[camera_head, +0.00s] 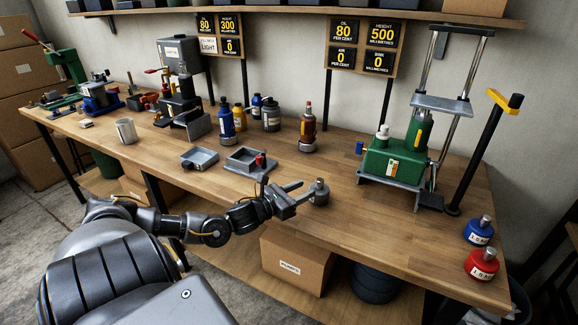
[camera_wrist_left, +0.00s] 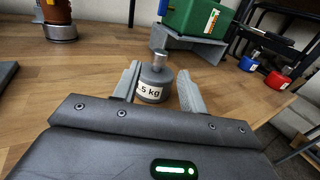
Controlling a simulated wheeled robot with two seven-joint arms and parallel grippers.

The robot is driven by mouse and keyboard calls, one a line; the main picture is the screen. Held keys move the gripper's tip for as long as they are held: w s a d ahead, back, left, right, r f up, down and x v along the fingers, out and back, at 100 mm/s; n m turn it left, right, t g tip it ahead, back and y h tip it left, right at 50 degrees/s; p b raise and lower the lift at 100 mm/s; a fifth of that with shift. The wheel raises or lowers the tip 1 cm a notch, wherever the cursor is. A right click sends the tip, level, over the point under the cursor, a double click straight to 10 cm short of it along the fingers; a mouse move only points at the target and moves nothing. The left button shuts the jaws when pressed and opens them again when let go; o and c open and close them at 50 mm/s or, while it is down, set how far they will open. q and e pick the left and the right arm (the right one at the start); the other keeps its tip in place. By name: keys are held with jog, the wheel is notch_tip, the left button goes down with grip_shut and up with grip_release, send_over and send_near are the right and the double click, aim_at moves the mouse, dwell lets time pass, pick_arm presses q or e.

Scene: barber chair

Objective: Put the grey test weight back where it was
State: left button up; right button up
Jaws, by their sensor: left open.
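The grey test weight (camera_head: 319,193), a short cylinder with a knob on top, stands upright on the wooden workbench near its front edge. In the left wrist view the weight (camera_wrist_left: 152,88) shows a white label, partly hidden, reading ".5 kg". My left gripper (camera_head: 299,192) is open and low over the bench, reaching in from the left. In the left wrist view its fingers (camera_wrist_left: 158,82) flank the weight, which appears between them near the tips. I cannot tell whether a finger touches it. My right gripper is not in view.
Blue (camera_head: 479,230) and red (camera_head: 482,263) weights stand at the bench's right end. A green hydraulic press (camera_head: 395,158) stands behind the grey weight to the right. A bottle (camera_head: 308,127) and grey trays (camera_head: 199,159) are behind to the left. Bench right of the grey weight is clear.

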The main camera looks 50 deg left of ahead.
pick_arm(q)
jog(key=shift+s+a, duration=0.2)
jog(key=shift+s, duration=1.1)
jog(key=shift+s+a, duration=0.15)
jog(key=shift+s, duration=1.1)
